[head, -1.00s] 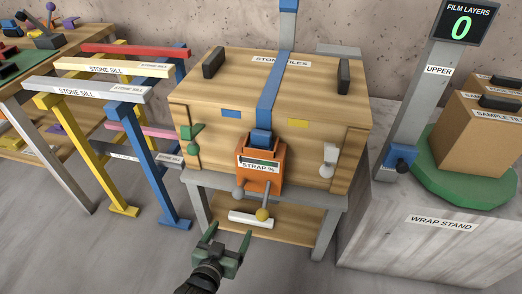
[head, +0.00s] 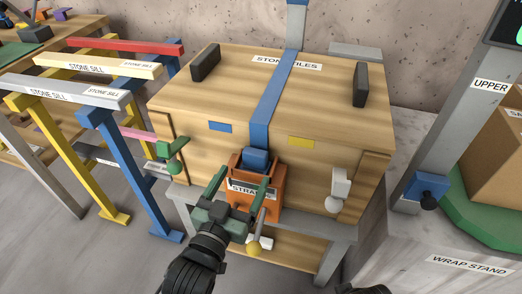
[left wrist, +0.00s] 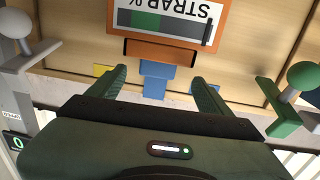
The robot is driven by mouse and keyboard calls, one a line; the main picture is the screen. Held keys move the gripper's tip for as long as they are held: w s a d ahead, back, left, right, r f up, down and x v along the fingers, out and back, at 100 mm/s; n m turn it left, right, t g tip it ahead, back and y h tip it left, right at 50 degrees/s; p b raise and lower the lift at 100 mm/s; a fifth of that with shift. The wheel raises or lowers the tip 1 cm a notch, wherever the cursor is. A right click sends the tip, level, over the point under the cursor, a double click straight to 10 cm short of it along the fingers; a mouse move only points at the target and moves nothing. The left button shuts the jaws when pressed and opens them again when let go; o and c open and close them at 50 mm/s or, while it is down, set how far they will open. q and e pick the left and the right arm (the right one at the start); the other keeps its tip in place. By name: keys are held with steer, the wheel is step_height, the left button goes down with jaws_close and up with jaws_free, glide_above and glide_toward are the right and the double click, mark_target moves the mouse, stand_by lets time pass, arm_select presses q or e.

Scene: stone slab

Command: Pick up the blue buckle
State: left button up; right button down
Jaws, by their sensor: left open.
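The blue buckle (head: 256,158) is a small block at the top of the orange strap unit (head: 277,197), on the front of a wooden crate marked STONE TILES. A blue strap (head: 270,100) runs from it over the lid. My left gripper (head: 243,176) is open, in front of the unit and just short of the buckle, partly covering the STRAP label. In the left wrist view the blue buckle (left wrist: 155,85) shows between the two open fingers, with no clear contact. My right gripper is not in view.
The crate (head: 200,140) stands on a grey-legged table. Stone sill racks (head: 98,150) stand left, the wrap stand (head: 455,255) right.

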mark_target(253, 159)
arm_select(q)
steer(key=shift+w+d, duration=0.2)
steer(key=shift+w, duration=0.2)
steer(key=b+x, duration=0.1)
steer(key=x, duration=0.5)
steer(key=shift+w+d+r, duration=0.15)
steer(key=shift+w+d, duration=0.05)
steer(key=shift+w, duration=0.1)
steer(key=c, duration=1.5)
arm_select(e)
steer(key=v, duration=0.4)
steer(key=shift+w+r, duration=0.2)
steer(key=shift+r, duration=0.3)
arm_select(q)
steer(key=shift+r, duration=0.1)
